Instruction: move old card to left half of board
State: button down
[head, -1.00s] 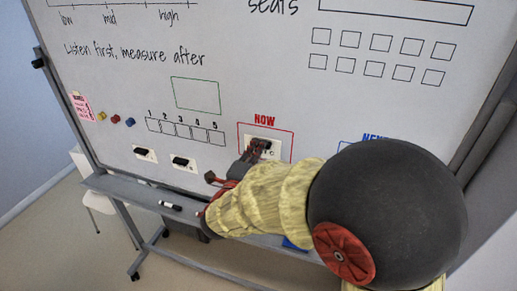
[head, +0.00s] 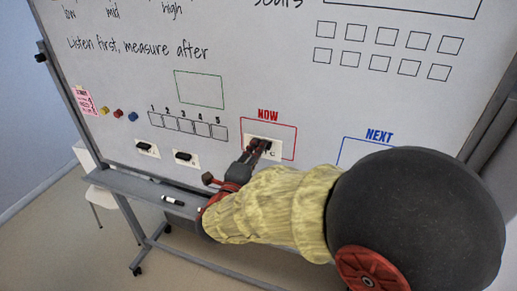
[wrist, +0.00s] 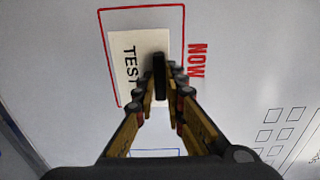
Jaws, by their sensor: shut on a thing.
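A white card (wrist: 127,62) printed "TEST" lies flat on the whiteboard (head: 255,75), inside the red NOW frame (wrist: 105,50). In the head view the card (head: 274,153) is partly covered by my gripper (head: 258,148). In the wrist view my gripper (wrist: 161,92) is shut on the card's black handle (wrist: 159,72). The fingers hide part of the card's lettering. Two similar white cards with black handles, one on the left (head: 141,147) and one on the right (head: 180,162), are on the lower left of the board.
A numbered strip (head: 188,126) and an empty green frame (head: 199,90) are left of NOW. Yellow, red and blue magnets (head: 118,113) and a pink note (head: 85,101) sit at the left edge. A ledge (head: 140,186) with a marker (head: 173,200) runs below.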

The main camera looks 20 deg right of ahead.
jog(key=shift+s+a, duration=0.15)
jog(key=shift+s, duration=0.05)
jog(key=shift+s+a, duration=0.2)
jog(key=shift+s, duration=0.1)
jog(key=shift+s+a, duration=0.2)
jog(key=shift+s, duration=0.05)
jog(key=shift+s+a+b, duration=0.2)
jog(key=shift+s+b, duration=0.05)
jog(key=shift+b, duration=0.05)
